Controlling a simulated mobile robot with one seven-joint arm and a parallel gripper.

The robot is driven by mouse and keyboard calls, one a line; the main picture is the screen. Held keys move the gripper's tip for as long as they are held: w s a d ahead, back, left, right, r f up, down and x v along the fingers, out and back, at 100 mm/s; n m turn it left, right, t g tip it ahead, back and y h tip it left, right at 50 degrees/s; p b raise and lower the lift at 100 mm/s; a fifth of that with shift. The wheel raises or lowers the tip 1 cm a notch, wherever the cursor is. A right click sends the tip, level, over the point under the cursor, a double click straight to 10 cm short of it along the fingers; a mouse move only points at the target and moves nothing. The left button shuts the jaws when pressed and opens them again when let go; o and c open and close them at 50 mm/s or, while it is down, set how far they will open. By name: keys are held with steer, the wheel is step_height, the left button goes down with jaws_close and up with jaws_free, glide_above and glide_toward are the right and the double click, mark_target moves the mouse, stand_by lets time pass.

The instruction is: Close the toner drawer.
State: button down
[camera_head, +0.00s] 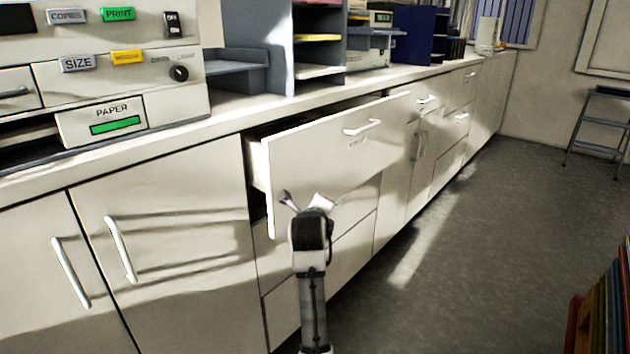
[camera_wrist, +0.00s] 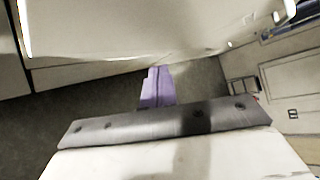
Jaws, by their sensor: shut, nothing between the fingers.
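A wide white drawer (camera_head: 320,152) in the counter front stands pulled out, with a dark gap behind its front panel. Its bar handle (camera_head: 362,127) has a small label below it, too small to read. My gripper (camera_head: 308,203) is in front of the lower part of this drawer front in the head view; whether it touches the panel I cannot tell. In the wrist view my purple fingers (camera_wrist: 156,86) are together and empty, and a pale panel (camera_wrist: 140,30) fills the top of the picture.
A copier (camera_head: 110,80) with a PAPER tray stands on the countertop at left, beside grey shelves (camera_head: 318,40). Handled cupboard doors (camera_head: 160,260) are below the copier. The grey floor (camera_head: 480,240) is open at right; a stool (camera_head: 600,125) stands far right, colourful boards (camera_head: 605,310) at lower right.

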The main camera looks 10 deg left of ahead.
steer(key=w+d+f+g+y, duration=0.1)
steer(key=w+d+y, duration=0.1)
steer(key=y, duration=0.2)
steer(key=m+g+y, duration=0.2)
steer(key=y, duration=0.9)
glide_toward(307, 174)
steer(key=b+x, duration=0.1)
steer(key=x, duration=0.5)
steer(key=shift+w+a+b, duration=0.25)
steer(key=shift+a+b, duration=0.1)
steer(key=shift+b, duration=0.05)
